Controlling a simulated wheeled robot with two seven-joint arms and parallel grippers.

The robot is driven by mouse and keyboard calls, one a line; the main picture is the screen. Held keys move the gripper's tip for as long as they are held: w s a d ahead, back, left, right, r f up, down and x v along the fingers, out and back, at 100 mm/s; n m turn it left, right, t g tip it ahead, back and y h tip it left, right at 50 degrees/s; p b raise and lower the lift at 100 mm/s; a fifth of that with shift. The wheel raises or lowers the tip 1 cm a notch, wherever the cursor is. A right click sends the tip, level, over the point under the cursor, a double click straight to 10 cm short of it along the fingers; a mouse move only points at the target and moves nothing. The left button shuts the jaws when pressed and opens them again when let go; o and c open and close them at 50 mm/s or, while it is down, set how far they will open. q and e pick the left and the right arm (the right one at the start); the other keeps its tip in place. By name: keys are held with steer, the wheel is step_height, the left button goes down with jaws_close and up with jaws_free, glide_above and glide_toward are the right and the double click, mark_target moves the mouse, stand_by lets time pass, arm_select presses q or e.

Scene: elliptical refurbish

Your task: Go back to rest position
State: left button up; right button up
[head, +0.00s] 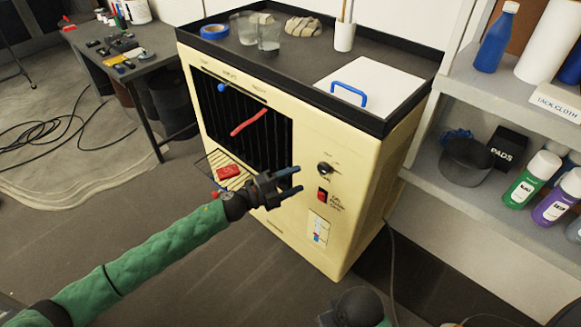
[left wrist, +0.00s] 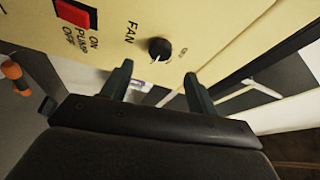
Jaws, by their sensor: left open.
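My left gripper (head: 295,180) is open and empty in front of the cream cabinet (head: 345,240). Its fingers point toward the panel with the dark fan knob (head: 325,168) and the red pump switch (head: 323,195). In the left wrist view the open fingers (left wrist: 158,76) show below the fan knob (left wrist: 160,50), apart from it, and the red switch (left wrist: 72,14) is at the upper left. My green left arm reaches in from the lower left. A dark part of my right arm shows at the bottom edge; its gripper is not visible.
The cabinet's slatted opening holds a red wand-like piece (head: 249,122); a red block (head: 229,173) lies on a tray below. Shelves (head: 460,205) with bottles are at right, a workbench (head: 152,47) at left. Cables lie on the floor.

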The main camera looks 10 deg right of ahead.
arm_select(q)
steer(key=w+a+f+n+t+y, duration=0.1)
steer(key=w+a+n+t+y, duration=0.25)
steer(key=w+n+t, duration=0.25)
steer(key=w+a+r+n+t+y, duration=0.45)
steer(key=a+r+n+y, duration=0.25)
steer(key=r+n+y, duration=0.2)
steer(key=s+a+r+n+g+y, duration=0.2)
steer(key=s+a+n+g+y, duration=0.1)
steer(key=s+a+n+y, duration=0.15)
steer(key=s+a+f+n+g, duration=0.2)
steer(key=s+a+f, duration=0.15)
steer(key=s, duration=0.45)
steer(key=s+a+f+n+g, duration=0.2)
steer(key=s+a+f+n, duration=0.15)
steer(key=s, duration=0.35)
steer(key=s+a+f+n+g, duration=0.2)
steer(key=s+a+f+g, duration=0.15)
steer(key=s, duration=0.45)
steer(key=s+f+n+g, duration=0.1)
steer(key=s+f, duration=0.5)
steer(key=s, duration=0.3)
steer(key=s+a+f+g, duration=0.1)
steer(key=s+f+g, duration=0.1)
steer(key=s+f, duration=0.4)
steer(key=s, duration=0.4)
steer(key=shift+s+f+n+h, duration=0.15)
steer(key=shift+s+n+h, duration=0.15)
steer(key=shift+n, duration=0.1)
